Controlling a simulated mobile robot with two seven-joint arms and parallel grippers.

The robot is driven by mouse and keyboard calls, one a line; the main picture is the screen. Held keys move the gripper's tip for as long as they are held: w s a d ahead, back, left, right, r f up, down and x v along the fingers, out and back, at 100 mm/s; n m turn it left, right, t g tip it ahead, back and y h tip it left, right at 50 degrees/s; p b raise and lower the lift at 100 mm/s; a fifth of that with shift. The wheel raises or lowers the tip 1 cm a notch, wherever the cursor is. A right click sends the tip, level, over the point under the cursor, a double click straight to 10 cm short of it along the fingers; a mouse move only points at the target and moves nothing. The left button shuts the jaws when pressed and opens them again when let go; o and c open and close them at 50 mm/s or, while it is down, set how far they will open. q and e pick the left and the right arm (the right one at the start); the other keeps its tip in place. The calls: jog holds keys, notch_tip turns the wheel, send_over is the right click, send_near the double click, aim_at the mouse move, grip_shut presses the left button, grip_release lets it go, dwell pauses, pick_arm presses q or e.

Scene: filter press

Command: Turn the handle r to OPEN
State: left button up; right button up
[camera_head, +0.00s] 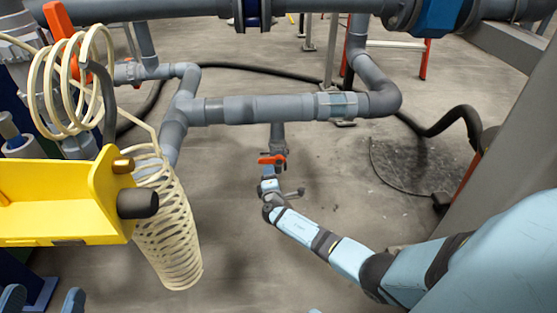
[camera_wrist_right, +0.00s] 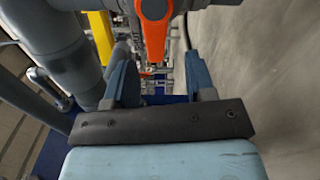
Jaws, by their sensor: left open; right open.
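An orange valve handle (camera_head: 272,159) sits on a short grey pipe that drops below the horizontal pipe, near the middle of the head view. My right gripper (camera_head: 268,183) is just in front of it, on the near side. In the right wrist view the orange handle (camera_wrist_right: 155,38) points down into the gap between the fingers of my open right gripper (camera_wrist_right: 158,72). Clear space shows on both sides of the handle, so the fingers look apart from it. My left gripper (camera_head: 43,300) shows only as two light-blue fingertips, spread apart and empty, at the bottom left.
A grey horizontal pipe (camera_head: 265,108) runs above the handle. A second orange handle (camera_head: 58,22), a cream coiled hose (camera_head: 170,240) and a yellow bracket (camera_head: 60,200) crowd the left. A grey column (camera_head: 500,130) stands at right. The floor around my right gripper is mostly open.

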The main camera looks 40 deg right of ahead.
aim_at(269, 162)
jog(key=w+d, duration=0.1)
jog(key=w, duration=0.1)
jog(key=w+d+m, duration=0.1)
jog(key=w, duration=0.1)
jog(key=w+d+m, duration=0.1)
jog(key=w, duration=0.1)
jog(key=shift+w+d+r, duration=0.25)
jog(key=shift+d+r, duration=0.05)
jog(key=shift+d, duration=0.05)
